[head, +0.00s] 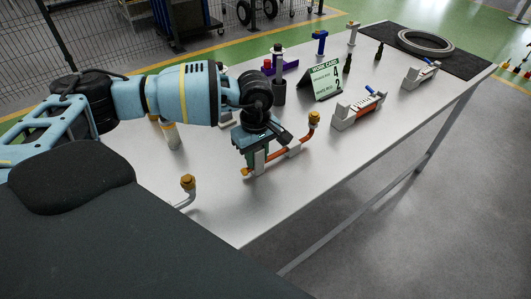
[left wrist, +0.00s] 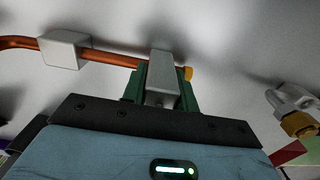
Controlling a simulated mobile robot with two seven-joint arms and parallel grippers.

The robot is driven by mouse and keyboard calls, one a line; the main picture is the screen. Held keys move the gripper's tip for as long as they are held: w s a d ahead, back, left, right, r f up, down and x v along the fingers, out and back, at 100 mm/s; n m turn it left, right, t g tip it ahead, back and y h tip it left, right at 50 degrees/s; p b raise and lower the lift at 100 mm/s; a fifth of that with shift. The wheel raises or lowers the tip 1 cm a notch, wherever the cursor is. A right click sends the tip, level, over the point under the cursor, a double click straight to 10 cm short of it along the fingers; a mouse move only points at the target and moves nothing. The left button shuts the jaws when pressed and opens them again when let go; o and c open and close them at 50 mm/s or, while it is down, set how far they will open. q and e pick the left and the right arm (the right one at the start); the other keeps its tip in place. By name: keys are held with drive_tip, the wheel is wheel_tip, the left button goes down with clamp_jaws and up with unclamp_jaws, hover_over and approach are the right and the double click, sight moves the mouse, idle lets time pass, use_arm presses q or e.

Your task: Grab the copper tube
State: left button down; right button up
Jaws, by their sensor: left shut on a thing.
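The copper tube (head: 278,158) is low over the white table, with a bent-up end topped by a brass fitting (head: 314,118) and a brass tip at its other end. In the left wrist view the tube (left wrist: 110,57) runs from the left edge to the brass tip (left wrist: 187,73). My left gripper (head: 257,163) is shut on the tube near that tip; its grey and green finger parts (left wrist: 161,80) hide a short piece there. A light grey block (head: 293,151) sits around the tube further along. Whether the tube is lifted is unclear. My right gripper is not seen.
A work card (head: 325,80) stands behind the tube. Grey holders with a red-orange part (head: 360,110) stand to the right. A brass-capped pipe (head: 187,187) is near the front left edge. A dark mat with a ring (head: 425,42) lies far back. The right front table area is clear.

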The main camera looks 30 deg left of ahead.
sight(259, 149)
use_arm(q)
drive_tip(key=shift+w+r, duration=0.1)
drive_tip(key=shift+r, duration=0.4)
drive_tip(key=r, duration=0.2)
drive_tip(key=shift+d+r, duration=0.3)
drive_tip(key=shift+d, duration=0.1)
drive_tip(key=s+d+r+b, duration=0.1)
drive_tip(key=d+b, duration=0.1)
drive_tip(key=d, duration=1.3)
drive_tip(key=shift+r+b, duration=0.25)
drive_tip(key=shift+b, duration=0.1)
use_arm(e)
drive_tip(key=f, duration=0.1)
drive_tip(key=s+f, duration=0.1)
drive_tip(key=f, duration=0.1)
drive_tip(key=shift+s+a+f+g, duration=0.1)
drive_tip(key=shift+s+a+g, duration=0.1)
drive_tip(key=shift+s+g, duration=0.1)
use_arm(q)
drive_tip(key=shift+s+d, duration=0.1)
